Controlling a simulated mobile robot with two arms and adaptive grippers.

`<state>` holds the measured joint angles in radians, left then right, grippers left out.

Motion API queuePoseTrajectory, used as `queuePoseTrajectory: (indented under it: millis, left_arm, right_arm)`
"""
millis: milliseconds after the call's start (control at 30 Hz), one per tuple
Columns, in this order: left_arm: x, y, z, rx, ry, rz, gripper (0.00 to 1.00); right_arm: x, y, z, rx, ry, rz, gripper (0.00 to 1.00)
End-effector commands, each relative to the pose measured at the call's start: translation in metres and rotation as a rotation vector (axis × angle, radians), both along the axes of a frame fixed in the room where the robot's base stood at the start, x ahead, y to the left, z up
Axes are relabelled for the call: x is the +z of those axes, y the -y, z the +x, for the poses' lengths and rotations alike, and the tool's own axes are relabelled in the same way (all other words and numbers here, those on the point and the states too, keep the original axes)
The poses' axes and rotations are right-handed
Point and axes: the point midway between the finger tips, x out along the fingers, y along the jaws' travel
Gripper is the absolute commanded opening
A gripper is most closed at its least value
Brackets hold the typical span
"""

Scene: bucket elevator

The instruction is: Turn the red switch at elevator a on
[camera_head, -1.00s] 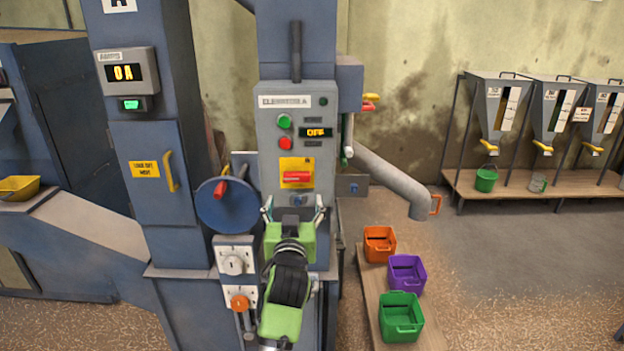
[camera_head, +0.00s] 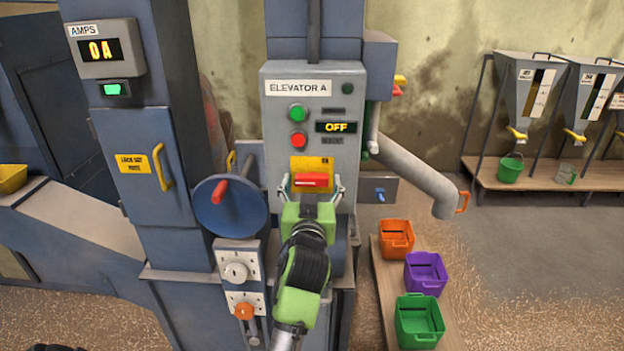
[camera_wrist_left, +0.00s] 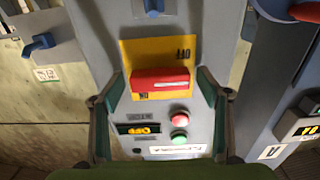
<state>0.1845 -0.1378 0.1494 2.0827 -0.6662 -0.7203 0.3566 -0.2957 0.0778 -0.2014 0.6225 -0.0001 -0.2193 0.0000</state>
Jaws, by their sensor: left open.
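The elevator A panel (camera_head: 345,95) is a grey box with a green button (camera_head: 298,113), a red button (camera_head: 298,139) and a display (camera_head: 337,127) reading OFF. Below them the red switch (camera_head: 311,180) is a horizontal bar on a yellow plate (camera_head: 312,163). My left gripper (camera_head: 311,184) is open in front of the red switch, its fingers to either side of it. In the left wrist view the red switch (camera_wrist_left: 161,83) lies between the spread fingers, which look apart from it. My right gripper is not in view.
A blue wheel with a red handle (camera_head: 231,206) is left of my left gripper, above knobs (camera_head: 237,271). A grey spout (camera_head: 418,178) is on the right, above orange, purple and green bins (camera_head: 420,318). The amps display (camera_head: 102,49) reads 0A.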

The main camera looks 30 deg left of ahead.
Motion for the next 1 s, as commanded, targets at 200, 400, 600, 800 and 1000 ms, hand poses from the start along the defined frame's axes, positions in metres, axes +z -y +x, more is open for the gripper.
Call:
queuePoseTrajectory:
  millis: [200,400,600,800,1000]
  left_arm:
    - [0.000,0.000,0.000,0.000,0.000,0.000,0.67]
    - [0.000,0.000,0.000,0.000,0.000,0.000,0.31]
    - [0.001,0.000,0.000,0.000,-0.005,0.008,0.31]
    - [0.002,0.000,0.000,0.000,-0.035,0.059,0.31]
    - [0.004,0.000,0.001,0.000,-0.106,0.173,0.31]
  right_arm:
    - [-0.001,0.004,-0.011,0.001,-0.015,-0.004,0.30]
    - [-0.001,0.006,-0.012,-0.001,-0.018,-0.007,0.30]
    - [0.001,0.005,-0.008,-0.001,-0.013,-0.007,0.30]
    - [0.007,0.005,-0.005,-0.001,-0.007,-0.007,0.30]
    - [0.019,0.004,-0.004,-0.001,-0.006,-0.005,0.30]
